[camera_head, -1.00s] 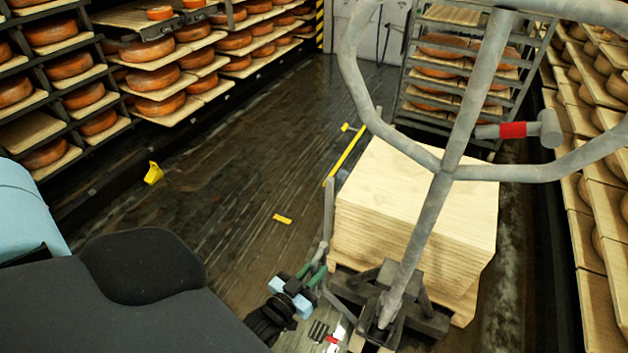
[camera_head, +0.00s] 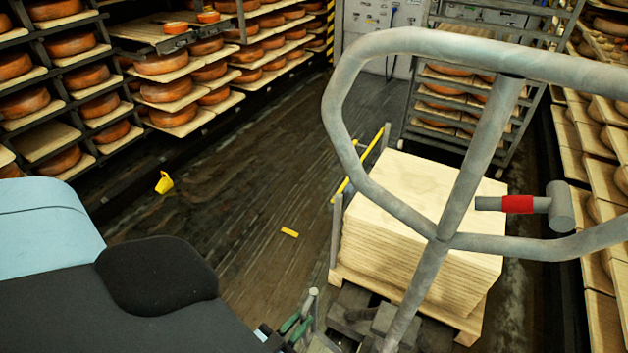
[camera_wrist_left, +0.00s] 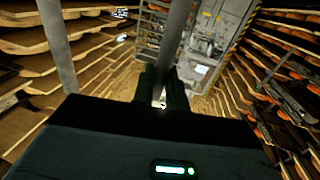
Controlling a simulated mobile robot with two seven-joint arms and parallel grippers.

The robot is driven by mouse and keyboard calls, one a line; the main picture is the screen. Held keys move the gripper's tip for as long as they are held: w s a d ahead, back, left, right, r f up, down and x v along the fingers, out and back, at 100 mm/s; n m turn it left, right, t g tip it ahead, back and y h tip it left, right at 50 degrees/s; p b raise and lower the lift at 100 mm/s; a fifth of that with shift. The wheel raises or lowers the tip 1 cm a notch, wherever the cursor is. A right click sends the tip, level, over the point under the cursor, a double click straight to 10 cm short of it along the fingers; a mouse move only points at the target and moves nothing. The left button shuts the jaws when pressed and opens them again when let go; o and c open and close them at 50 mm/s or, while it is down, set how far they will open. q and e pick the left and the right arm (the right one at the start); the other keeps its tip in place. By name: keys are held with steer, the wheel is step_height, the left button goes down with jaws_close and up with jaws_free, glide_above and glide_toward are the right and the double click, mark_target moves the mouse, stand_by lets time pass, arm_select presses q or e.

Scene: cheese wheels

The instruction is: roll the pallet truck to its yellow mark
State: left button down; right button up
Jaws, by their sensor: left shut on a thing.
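The pallet truck has a large grey tubular handle (camera_head: 436,245), with a low wooden pallet (camera_head: 462,322) and a stack of pale boards (camera_head: 420,225) in front. My left gripper (camera_head: 298,328), with green fingers, is at the bottom edge of the head view, shut on an upright grey bar. The left wrist view shows this bar (camera_wrist_left: 176,40) between the dark fingers (camera_wrist_left: 163,95). My right gripper is not in view.
Cheese racks line the left (camera_head: 85,75) and right (camera_head: 600,200) sides. A wheeled rack of cheeses (camera_head: 450,100) stands behind the stack. A small yellow object (camera_head: 164,183) lies on the floor at left. The dark plank floor between is open.

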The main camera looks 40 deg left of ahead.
arm_select(q)
steer(key=s+d, duration=0.4)
steer(key=s, duration=1)
steer(key=shift+f, duration=0.25)
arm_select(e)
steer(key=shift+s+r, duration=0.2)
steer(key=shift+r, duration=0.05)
arm_select(q)
steer(key=shift+s, duration=0.1)
steer(key=c, duration=1.6)
jaws_free()
steer(key=shift+c, duration=0.2)
steer(key=shift+o, duration=0.6)
steer(key=shift+a+r, duration=0.1)
